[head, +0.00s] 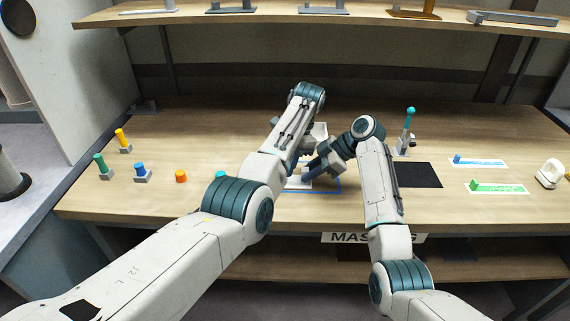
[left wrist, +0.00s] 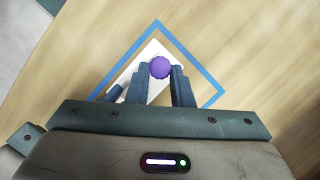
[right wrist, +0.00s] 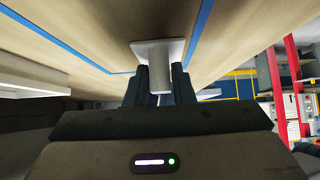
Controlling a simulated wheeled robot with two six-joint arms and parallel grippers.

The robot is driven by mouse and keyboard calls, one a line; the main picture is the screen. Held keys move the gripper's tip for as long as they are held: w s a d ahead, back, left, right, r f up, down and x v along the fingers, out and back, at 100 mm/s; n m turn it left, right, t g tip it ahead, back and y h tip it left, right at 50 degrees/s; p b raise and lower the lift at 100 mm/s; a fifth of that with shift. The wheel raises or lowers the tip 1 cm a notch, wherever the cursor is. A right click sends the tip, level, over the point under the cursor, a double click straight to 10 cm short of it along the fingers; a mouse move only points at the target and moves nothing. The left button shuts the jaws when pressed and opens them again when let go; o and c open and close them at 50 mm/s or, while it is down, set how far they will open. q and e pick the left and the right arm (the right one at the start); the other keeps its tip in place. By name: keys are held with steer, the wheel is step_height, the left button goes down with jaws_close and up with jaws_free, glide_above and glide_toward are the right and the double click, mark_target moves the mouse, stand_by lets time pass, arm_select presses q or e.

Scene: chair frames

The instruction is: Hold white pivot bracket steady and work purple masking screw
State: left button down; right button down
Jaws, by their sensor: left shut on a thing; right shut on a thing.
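The purple masking screw (left wrist: 160,68) shows its round ridged head between the fingertips of my left gripper (left wrist: 160,72), which is shut on it. The white pivot bracket (left wrist: 155,50) lies beneath it, inside a blue square outline (left wrist: 205,70) on the table. In the right wrist view, my right gripper (right wrist: 160,72) is shut on the bracket's pale post (right wrist: 160,80), below its flat plate as pictured. In the head view, my right gripper (head: 308,174) reaches the bracket (head: 297,184) from the right. My left arm hides the purple screw there.
Yellow (head: 122,138), teal (head: 101,164), blue (head: 141,170) and orange (head: 181,176) pieces stand at left. A teal-topped piece (head: 410,115), a dark mat (head: 418,175), two marked cards (head: 480,162) and a white object (head: 549,173) are at right. A shelf (head: 330,23) crosses above.

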arm_select(q)
steer(key=n, duration=0.2)
steer(key=n+h, duration=0.1)
steer(key=shift+w+a+n+g, duration=0.15)
steer(key=shift+a+n+g, duration=0.15)
steer(key=shift+g, duration=0.1)
arm_select(e)
steer(key=shift+f, duration=0.2)
arm_select(q)
steer(key=n, duration=0.2)
steer(key=n+h, duration=0.1)
steer(key=n, duration=0.2)
steer(key=shift+a+f+g+h, duration=0.1)
steer(key=shift+a+g+h, duration=0.1)
steer(key=shift+g+h, duration=0.1)
steer(key=shift+a+n+h, duration=0.1)
steer(key=shift+n+h, duration=0.2)
steer(key=shift+n, duration=0.5)
arm_select(e)
steer(key=c, duration=1.7)
jaws_free()
arm_select(q)
steer(key=shift+w, duration=0.1)
arm_select(e)
steer(key=o, duration=0.6)
steer(key=shift+w, duration=0.1)
steer(key=shift+c, duration=0.2)
steer(key=shift+r, duration=0.1)
steer(key=v, duration=1.2)
